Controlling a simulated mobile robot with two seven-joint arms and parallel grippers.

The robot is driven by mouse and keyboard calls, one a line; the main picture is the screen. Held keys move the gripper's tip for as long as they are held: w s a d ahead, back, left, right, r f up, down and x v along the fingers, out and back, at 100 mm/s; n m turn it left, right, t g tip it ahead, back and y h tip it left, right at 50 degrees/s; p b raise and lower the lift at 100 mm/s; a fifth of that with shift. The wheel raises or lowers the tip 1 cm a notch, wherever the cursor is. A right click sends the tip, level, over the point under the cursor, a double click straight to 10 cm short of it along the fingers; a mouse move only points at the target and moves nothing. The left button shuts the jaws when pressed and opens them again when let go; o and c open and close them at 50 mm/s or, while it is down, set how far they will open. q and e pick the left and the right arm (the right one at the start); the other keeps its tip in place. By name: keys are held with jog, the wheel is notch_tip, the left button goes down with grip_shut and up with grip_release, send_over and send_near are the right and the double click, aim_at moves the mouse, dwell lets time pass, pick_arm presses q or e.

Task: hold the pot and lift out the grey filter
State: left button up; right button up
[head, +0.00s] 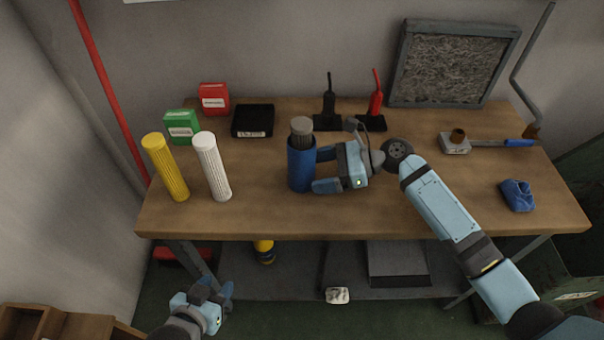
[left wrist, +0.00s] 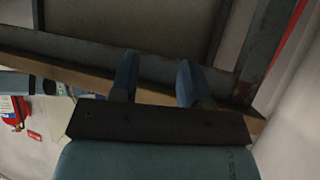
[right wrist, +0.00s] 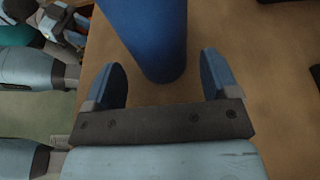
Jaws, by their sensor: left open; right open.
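The blue pot (head: 301,170) stands upright on the workbench (head: 250,217), near the middle. The grey filter (head: 302,128) sticks up out of its top. My right gripper (head: 322,170) is open, with its fingers pointing at the pot from the right side. In the right wrist view the pot (right wrist: 150,35) is just ahead of the open fingers (right wrist: 162,85); whether either touches it I cannot tell. My left gripper (head: 226,292) is open and empty, low in front of the bench. In the left wrist view its fingers (left wrist: 157,82) are apart with nothing between them.
A yellow cylinder (head: 166,168) and a white cylinder (head: 212,167) stand left of the pot. Behind are a black box (head: 253,121) and black and red tools (head: 375,95). A blue cloth (head: 517,195) lies at the right. The bench front between white cylinder and pot is clear.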

aim_at(307, 173)
jog(key=shift+r+p+x, duration=0.2)
jog(key=shift+p+x, duration=0.25)
jog(key=shift+x, duration=0.6)
jog(key=shift+a+f, duration=0.1)
jog(key=shift+a, duration=0.25)
jog(key=shift+a+f, duration=0.25)
jog(key=shift+a, duration=0.05)
pick_arm(q)
jog(key=shift+s+a+r, duration=0.1)
jog(key=shift+s+r, duration=0.1)
jog(key=shift+r, duration=0.05)
pick_arm(e)
jog(key=c, duration=0.6)
pick_arm(q)
jog(key=shift+r, duration=0.1)
jog(key=shift+o, duration=0.2)
